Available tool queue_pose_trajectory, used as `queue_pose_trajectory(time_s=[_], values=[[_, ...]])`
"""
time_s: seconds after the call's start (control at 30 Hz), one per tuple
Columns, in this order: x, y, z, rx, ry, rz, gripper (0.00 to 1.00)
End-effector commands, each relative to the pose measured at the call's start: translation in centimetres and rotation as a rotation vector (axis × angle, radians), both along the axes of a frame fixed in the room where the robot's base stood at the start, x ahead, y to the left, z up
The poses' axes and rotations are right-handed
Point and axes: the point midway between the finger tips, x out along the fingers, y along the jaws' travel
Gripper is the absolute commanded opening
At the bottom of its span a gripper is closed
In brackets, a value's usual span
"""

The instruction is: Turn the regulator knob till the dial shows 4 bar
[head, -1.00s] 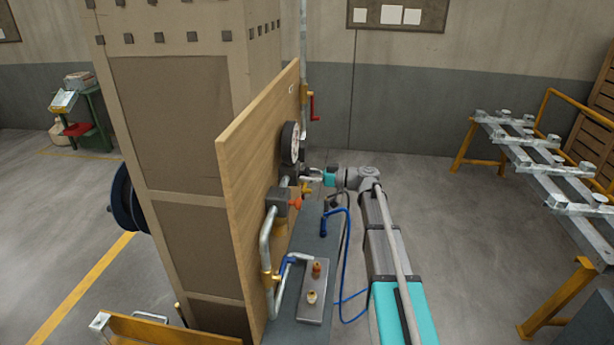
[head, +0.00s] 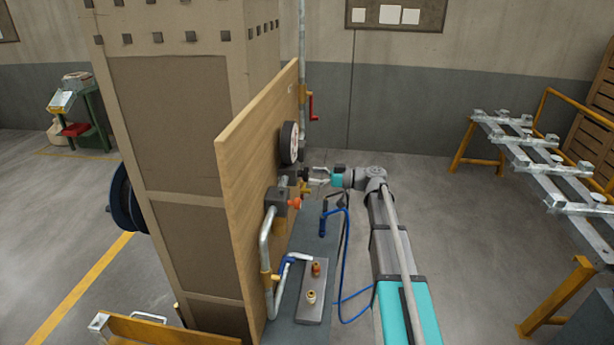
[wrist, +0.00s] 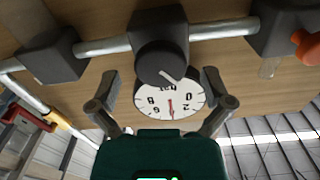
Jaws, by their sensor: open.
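The regulator knob (wrist: 160,66) is a dark round knob with a white line, on a grey block in the pipe run. The dial (wrist: 150,107) has a white face, upside down in the wrist view. Its red needle points between 2 and 6, near the middle; the exact mark is hard to read. In the head view the dial (head: 289,143) is edge-on above the knob (head: 303,173). My gripper (wrist: 161,77) is open, with one finger on each side of the knob and apart from it. In the head view my gripper (head: 317,177) is right of the knob.
A wooden board (head: 245,170) carries the pipes and fittings. An orange handle (wrist: 306,46) sits right of the knob in the wrist view. A blue hose (head: 347,240) hangs below my arm. A red crank (head: 312,108) is beyond the dial.

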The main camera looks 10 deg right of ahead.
Motion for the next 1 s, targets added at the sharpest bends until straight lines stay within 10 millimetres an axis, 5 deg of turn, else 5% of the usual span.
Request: queue_pose_trajectory(time_s=[0.5, 1.0], values=[[-2.3, -7.4, 0.0, 0.0, 0.0, -0.002, 1.0], [-2.9, -8.9, 0.0, 0.0, 0.0, 0.0, 1.0]])
